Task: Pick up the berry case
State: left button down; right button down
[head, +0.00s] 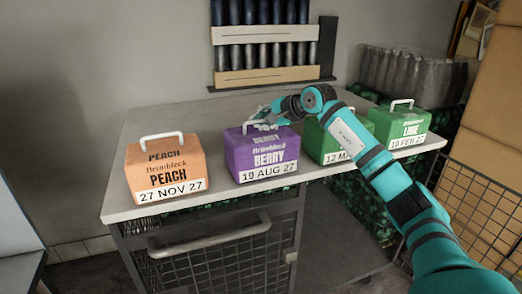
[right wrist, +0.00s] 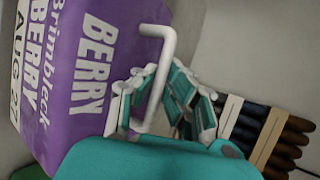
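The berry case (head: 262,152) is a purple box with a white top handle, labelled BERRY and 19 AUG 27. It stands on the counter between the peach case and a green case. It fills the left of the right wrist view (right wrist: 95,60), turned on its side. In the right wrist view the fingers lie on both sides of the white handle (right wrist: 156,90). Whether they press on it is unclear. My left gripper is not in view.
An orange peach case (head: 166,172) stands to the left on the counter (head: 118,203). A green case (head: 318,143), partly hidden by my right arm, and a green lime case (head: 398,126) stand to the right. A dark-tubed rack (head: 265,50) is at the back.

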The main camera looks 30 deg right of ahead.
jog(key=shift+f, duration=0.1)
jog(key=shift+r, duration=0.55)
jog(key=shift+w+d+f, duration=0.1)
jog(key=shift+w+f, duration=0.05)
